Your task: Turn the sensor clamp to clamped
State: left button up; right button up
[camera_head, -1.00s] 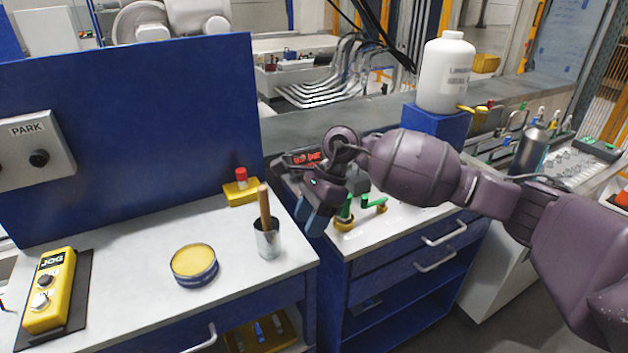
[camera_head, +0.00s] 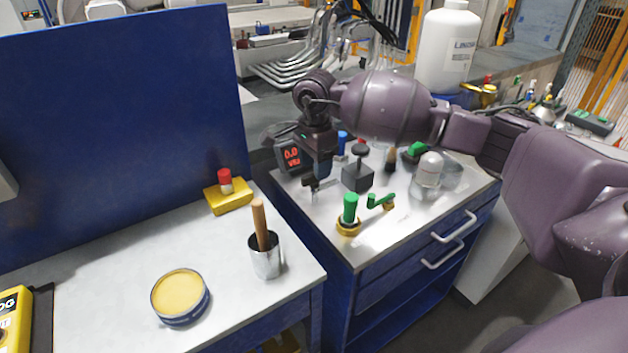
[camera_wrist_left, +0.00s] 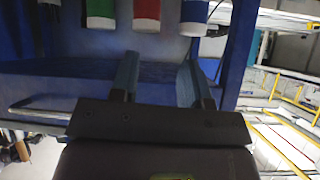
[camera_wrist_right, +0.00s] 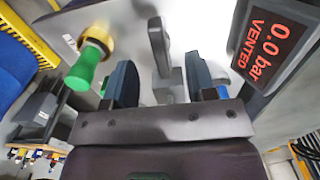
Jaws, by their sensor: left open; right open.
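My right gripper (camera_head: 318,176) hangs fingers down over the left part of the small workbench top. In the right wrist view, its two fingers (camera_wrist_right: 160,74) are open, with a grey lever on a grey base (camera_wrist_right: 160,45) showing between and beyond them. This lever looks like the sensor clamp; I cannot tell whether the fingers touch it. In the head view the gripper largely hides that spot. A pressure display (camera_head: 290,156) stands just left of the gripper; in the right wrist view it reads 0.0 bar, vented (camera_wrist_right: 268,45). My left gripper (camera_wrist_left: 160,72) is open and empty, outside the head view.
A green-handled brass valve (camera_head: 349,212), a green lever (camera_head: 380,201) and a dark block with a black knob (camera_head: 358,176) stand close to the gripper. A silver dome (camera_head: 428,172) is further right. A metal cup (camera_head: 266,258) and yellow tin (camera_head: 180,297) are on the left bench.

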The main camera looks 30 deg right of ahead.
aim_at(321, 187)
pick_arm(q)
jog(key=shift+w+d, duration=0.1)
jog(key=shift+w, duration=0.25)
pick_arm(e)
jog(key=shift+f, duration=2.5)
pick_arm(q)
jog(key=shift+r, duration=0.1)
pick_arm(e)
jog(key=c, duration=0.9)
